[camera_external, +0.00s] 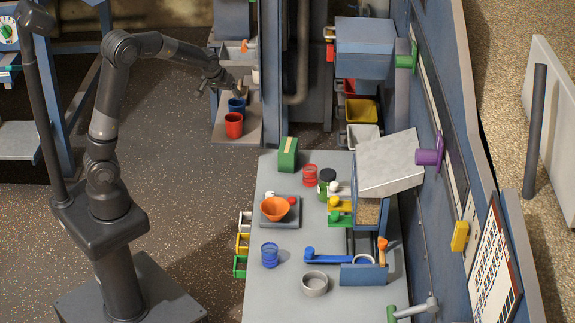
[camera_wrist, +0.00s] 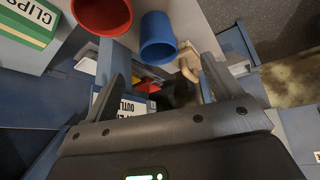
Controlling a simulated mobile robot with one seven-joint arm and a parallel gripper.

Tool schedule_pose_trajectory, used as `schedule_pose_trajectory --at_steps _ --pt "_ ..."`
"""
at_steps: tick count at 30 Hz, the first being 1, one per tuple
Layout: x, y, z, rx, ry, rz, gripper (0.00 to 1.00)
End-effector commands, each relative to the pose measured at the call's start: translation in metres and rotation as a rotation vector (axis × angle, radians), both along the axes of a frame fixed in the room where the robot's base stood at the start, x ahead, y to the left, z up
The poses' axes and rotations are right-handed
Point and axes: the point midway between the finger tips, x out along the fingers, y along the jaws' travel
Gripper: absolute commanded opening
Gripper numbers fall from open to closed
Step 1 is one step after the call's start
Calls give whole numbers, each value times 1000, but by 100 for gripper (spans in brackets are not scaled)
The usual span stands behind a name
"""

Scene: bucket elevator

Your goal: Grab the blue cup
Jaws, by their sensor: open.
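A blue cup (camera_external: 237,104) stands on a narrow pale shelf at the back, just behind a red cup (camera_external: 234,125). In the wrist view the blue cup (camera_wrist: 157,40) is at the top centre, with its open mouth showing. The red cup (camera_wrist: 102,14) is to its left, cut off by the picture edge. My gripper (camera_external: 229,86) is just above and beside the blue cup. In the wrist view my gripper (camera_wrist: 163,62) is open and empty. The blue cup appears between and beyond its fingertips, with no clear contact.
A green CLIPS box (camera_wrist: 28,20) is at the wrist view's upper left. Blue machine panels (camera_external: 232,18) rise behind the shelf (camera_external: 222,134). The floor between my base and the shelf is clear.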

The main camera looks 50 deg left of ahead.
Motion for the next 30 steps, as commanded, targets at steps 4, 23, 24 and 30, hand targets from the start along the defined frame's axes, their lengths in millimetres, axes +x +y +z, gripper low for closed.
schedule_pose_trajectory --at_steps 4,23,24,30 --pt "23 1 -18 30 -7 17 84" --pt "56 12 -73 40 -14 25 84" --pt "56 13 -75 40 -13 25 84" --pt "64 15 -102 40 -10 25 84"
